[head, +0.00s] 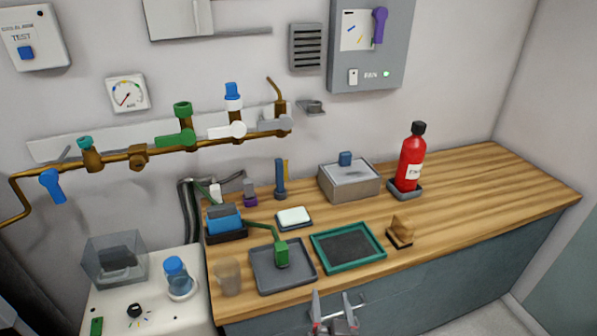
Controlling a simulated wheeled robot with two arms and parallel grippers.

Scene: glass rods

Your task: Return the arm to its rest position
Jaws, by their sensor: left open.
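My left gripper (333,302) shows at the bottom edge of the head view, in front of the cabinet's grey face, below the front edge of the wooden counter (480,195). Its two fingers point up in the picture and stand apart, with nothing between them. It looks clear of everything on the counter. Most of the left arm is out of the picture. My right gripper is not in view.
Nearest the gripper are a green-rimmed tray (318,240), a grey tray (258,280) with a green object (282,254), and a small wooden block (402,229). A red bottle (411,165) stands behind. The counter's right side is bare.

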